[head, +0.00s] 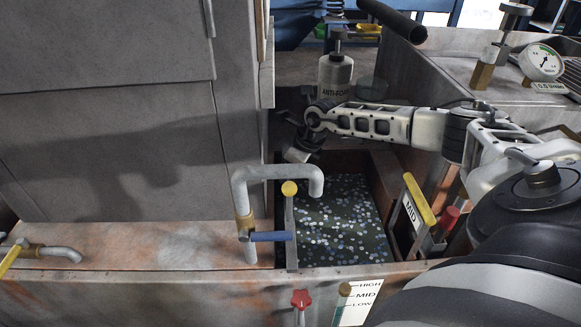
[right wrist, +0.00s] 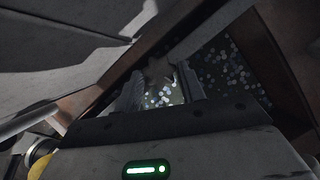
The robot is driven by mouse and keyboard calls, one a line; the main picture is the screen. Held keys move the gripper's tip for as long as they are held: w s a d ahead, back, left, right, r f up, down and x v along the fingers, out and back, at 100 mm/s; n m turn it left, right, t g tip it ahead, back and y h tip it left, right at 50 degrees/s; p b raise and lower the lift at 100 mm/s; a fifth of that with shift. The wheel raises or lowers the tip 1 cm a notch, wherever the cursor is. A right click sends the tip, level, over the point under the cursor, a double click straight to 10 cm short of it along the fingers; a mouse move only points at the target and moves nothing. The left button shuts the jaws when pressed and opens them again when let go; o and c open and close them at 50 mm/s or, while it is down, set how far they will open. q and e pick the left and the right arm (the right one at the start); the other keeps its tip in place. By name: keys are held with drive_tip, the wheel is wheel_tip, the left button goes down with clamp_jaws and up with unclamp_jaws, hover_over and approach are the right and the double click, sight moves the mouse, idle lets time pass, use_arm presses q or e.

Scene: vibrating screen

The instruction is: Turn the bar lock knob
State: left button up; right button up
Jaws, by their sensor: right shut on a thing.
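My right gripper (head: 297,153) reaches in from the right over the far left corner of the tank, its fingers pointing down. In the right wrist view its two fingers (right wrist: 162,92) are shut on a small dull grey-brown knob-like piece (right wrist: 158,71) at the end of a grey bar. I take this piece for the bar lock knob; its shape is partly hidden by the fingers and shadow. In the head view the gripper hides it. My left gripper is not in view.
The tank (head: 378,180) holds dark liquid with pale specks. A bent grey pipe (head: 270,173) with a blue handle (head: 271,236) and a yellow-topped post (head: 289,188) stand at its near left. An ANTI-FOAM bottle (head: 335,77) stands behind. A grey cabinet wall (head: 110,140) bounds the left.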

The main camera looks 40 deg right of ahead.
drive_tip(key=shift+f+n+y+b, duration=0.15)
drive_tip(key=shift+n+y+b, duration=0.25)
drive_tip(key=shift+n, duration=0.5)
drive_tip(key=shift+w+n+g+y+b, duration=0.1)
drive_tip(key=shift+n+g+y+b, duration=0.25)
drive_tip(key=shift+n, duration=0.65)
drive_tip(key=n+g+b, duration=0.1)
drive_tip(key=n+b, duration=0.1)
drive_tip(key=n, duration=0.1)
drive_tip(key=shift+w+d+y, duration=0.1)
drive_tip(key=shift+d+y, duration=0.05)
drive_tip(key=shift+y, duration=0.2)
drive_tip(key=shift+n, duration=0.3)
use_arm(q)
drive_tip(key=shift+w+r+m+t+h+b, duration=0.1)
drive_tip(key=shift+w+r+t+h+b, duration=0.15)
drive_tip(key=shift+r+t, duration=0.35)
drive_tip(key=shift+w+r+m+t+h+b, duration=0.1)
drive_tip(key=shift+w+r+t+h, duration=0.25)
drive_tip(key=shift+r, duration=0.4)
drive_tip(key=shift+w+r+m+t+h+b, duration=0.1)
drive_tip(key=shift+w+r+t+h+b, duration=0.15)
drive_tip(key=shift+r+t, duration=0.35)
use_arm(e)
drive_tip(key=shift+n+g, duration=0.35)
drive_tip(key=shift+n, duration=0.45)
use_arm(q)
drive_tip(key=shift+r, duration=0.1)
